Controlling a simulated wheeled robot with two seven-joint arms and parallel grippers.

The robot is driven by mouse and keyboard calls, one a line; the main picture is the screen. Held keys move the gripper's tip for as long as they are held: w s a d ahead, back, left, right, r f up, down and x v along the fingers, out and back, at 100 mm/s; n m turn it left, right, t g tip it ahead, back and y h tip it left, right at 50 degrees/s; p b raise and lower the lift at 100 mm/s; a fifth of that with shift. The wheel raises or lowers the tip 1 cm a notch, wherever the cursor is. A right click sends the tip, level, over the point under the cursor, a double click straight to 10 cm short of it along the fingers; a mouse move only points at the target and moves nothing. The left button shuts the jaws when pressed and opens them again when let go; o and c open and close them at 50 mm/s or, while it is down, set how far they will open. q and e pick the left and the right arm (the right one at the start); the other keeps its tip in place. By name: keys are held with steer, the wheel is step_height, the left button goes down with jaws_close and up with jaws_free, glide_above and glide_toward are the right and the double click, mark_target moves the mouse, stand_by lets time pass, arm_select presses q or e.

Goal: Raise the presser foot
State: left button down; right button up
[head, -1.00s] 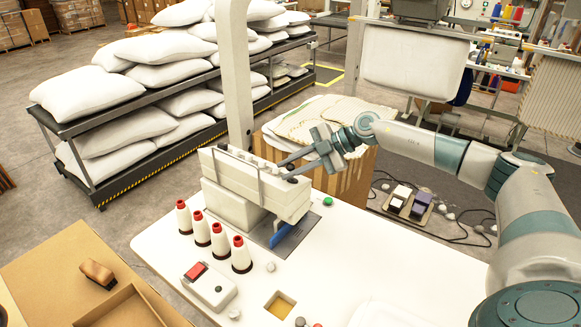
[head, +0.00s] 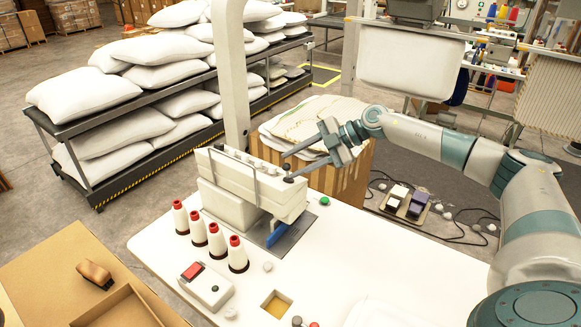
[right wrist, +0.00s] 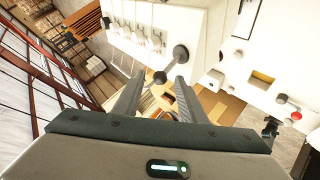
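The white sewing machine (head: 240,188) stands on the white worktable, with a blue part (head: 277,235) low at its front end. A short lever with a dark round knob (right wrist: 160,77) sticks out from its end, pivoting at a dark hub (right wrist: 181,52); the knob also shows in the head view (head: 288,180). My right gripper (head: 290,165) is open at that end of the machine. In the right wrist view its fingers (right wrist: 158,86) stand apart on either side of the knob, with visible gaps. The presser foot itself cannot be made out. My left gripper is not in view.
Several red-topped thread cones (head: 218,240) and a control box with a red switch (head: 205,284) stand on the worktable (head: 340,262). A cardboard box with fabric (head: 345,180) is behind the machine. Foot pedals (head: 408,200) lie on the floor. The table's right side is mostly clear.

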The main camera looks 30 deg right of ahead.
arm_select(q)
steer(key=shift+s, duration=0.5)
arm_select(e)
steer(key=shift+v, duration=2.35)
